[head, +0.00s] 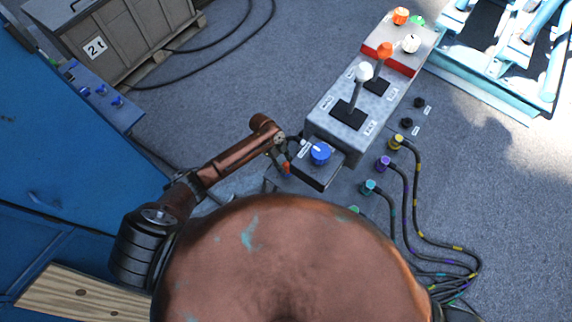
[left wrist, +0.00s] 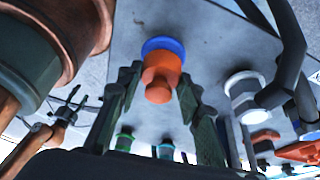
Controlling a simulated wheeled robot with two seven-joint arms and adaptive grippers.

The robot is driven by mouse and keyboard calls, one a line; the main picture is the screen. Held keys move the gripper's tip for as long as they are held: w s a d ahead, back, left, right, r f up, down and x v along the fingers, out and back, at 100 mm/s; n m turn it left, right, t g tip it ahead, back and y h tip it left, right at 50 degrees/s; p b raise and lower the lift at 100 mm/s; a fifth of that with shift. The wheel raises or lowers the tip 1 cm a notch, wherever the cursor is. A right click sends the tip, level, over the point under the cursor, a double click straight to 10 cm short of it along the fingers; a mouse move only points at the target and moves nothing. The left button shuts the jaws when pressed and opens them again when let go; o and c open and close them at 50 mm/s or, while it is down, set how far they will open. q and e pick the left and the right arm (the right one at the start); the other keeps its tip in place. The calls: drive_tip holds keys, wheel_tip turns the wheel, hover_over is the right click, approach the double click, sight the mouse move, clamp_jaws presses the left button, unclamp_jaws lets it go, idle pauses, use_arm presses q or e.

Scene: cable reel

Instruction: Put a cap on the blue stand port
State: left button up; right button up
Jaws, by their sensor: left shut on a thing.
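My left gripper (head: 287,158) reaches in beside the front of the control box. In the left wrist view, its two dark fingers (left wrist: 158,85) are shut on an orange cap (left wrist: 158,80). The blue stand port (left wrist: 163,45) shows as a blue ring right behind the cap, lined up with it. I cannot tell whether the cap is fully seated. In the head view only a small red-orange bit of the cap (head: 286,168) shows by the fingers, and the port is hidden. My right gripper (left wrist: 74,103) is small in the left wrist view, its fingers apart and empty.
Open floor (head: 225,110) lies left of the box.

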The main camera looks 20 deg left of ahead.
use_arm(q)
drive_tip(key=shift+f, duration=0.35)
idle(0.3)
drive_tip(key=o, duration=1.3)
drive_tip(key=shift+c, duration=0.2)
drive_tip(key=shift+r, duration=0.1)
drive_tip(key=v, duration=1.2)
